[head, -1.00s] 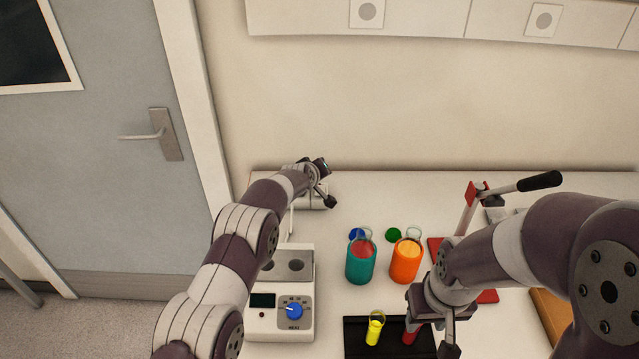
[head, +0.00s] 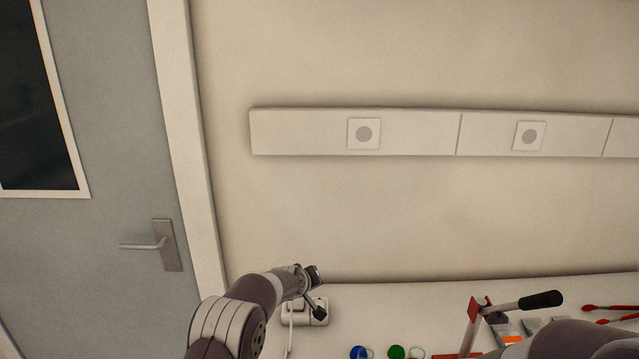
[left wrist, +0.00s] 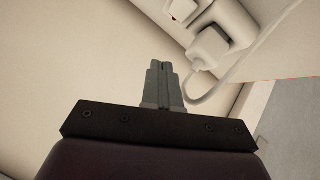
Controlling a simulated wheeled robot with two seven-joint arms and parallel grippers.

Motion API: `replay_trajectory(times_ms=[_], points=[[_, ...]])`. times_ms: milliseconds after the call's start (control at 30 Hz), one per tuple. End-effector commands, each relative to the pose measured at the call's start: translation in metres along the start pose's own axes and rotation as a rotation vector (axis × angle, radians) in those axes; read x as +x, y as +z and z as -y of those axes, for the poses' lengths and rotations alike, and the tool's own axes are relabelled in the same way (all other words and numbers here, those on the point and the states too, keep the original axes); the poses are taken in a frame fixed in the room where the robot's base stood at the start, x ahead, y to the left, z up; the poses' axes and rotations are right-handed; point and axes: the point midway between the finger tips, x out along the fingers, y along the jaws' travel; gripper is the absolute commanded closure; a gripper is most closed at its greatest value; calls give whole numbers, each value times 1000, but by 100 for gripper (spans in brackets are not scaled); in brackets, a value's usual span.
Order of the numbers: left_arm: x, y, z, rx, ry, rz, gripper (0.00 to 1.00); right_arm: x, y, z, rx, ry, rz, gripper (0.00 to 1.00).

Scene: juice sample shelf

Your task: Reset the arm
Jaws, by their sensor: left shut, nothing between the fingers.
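My left arm comes in from the lower left in the head view. Its gripper (head: 318,292) is above the back left of the table, near a white socket block with a plug. In the left wrist view the left gripper (left wrist: 162,68) is shut, its two fingers together and nothing between them. My right arm shows only as a link at the bottom right of the head view; its gripper is below the picture.
A white table (head: 400,300) runs along the wall. A blue cap (head: 361,352) and a green cap (head: 396,352) show at the bottom edge. A red press with a black handle (head: 540,300) stands to the right. A plugged-in cable (left wrist: 205,85) is close by the left gripper.

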Motion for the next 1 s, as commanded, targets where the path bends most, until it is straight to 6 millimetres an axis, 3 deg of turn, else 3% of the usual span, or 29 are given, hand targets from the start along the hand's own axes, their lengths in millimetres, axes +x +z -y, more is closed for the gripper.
replay_trajectory(times_ms=[67, 133, 300, 400, 500, 667, 1000], points=[[-50, 0, 23, 64, -70, 70, 100, 2, 0, 0, 0, 0, 0, 57], [-108, 17, 54, 137, -143, 166, 100, 4, 0, 0, 0, 0, 0, 57], [-248, 94, 128, 283, -270, 400, 100, 7, 1, 0, 0, 0, 0, 57], [-310, 141, 160, 340, -308, 509, 100, 8, 1, 0, 0, 0, 0, 57], [-352, 178, 181, 378, -328, 586, 100, 8, 1, 0, 0, 0, 0, 57], [-380, 204, 195, 401, -340, 640, 100, 8, 1, 0, 0, 0, 0, 57], [-380, 206, 195, 401, -340, 643, 100, 8, 1, 0, 0, 0, 0, 57]])
